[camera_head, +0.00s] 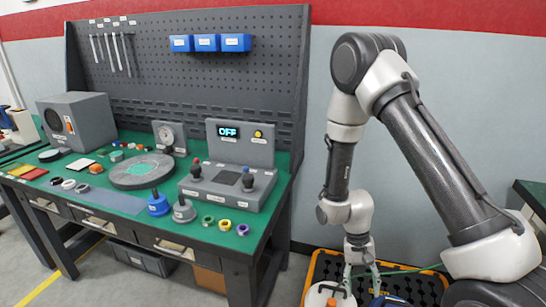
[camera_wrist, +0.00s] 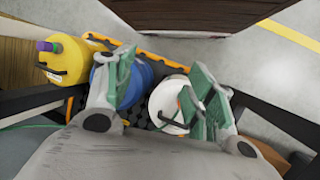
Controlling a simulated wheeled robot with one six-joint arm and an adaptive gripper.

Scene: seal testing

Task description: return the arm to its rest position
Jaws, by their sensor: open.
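My arm (camera_head: 440,150) rises at the right of the head view, bends at a high elbow and comes down to the wrist. My gripper (camera_head: 360,272) points down beside the workbench, low over a black tray with an orange rim (camera_head: 312,268). In the wrist view my gripper (camera_wrist: 163,90) has its green-padded fingers spread apart with nothing held between them. Below the fingers are a blue container (camera_wrist: 138,90) and a white container (camera_wrist: 170,104). The fingers partly cover both, and I cannot tell whether they touch.
A yellow container (camera_wrist: 75,62) with a purple cap stands left of the blue one. The workbench (camera_head: 125,200) with a green top holds a control box reading OFF (camera_head: 228,131), a dial gauge (camera_head: 168,135) and several small rings. Grey floor (camera_wrist: 240,60) is clear beyond the tray.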

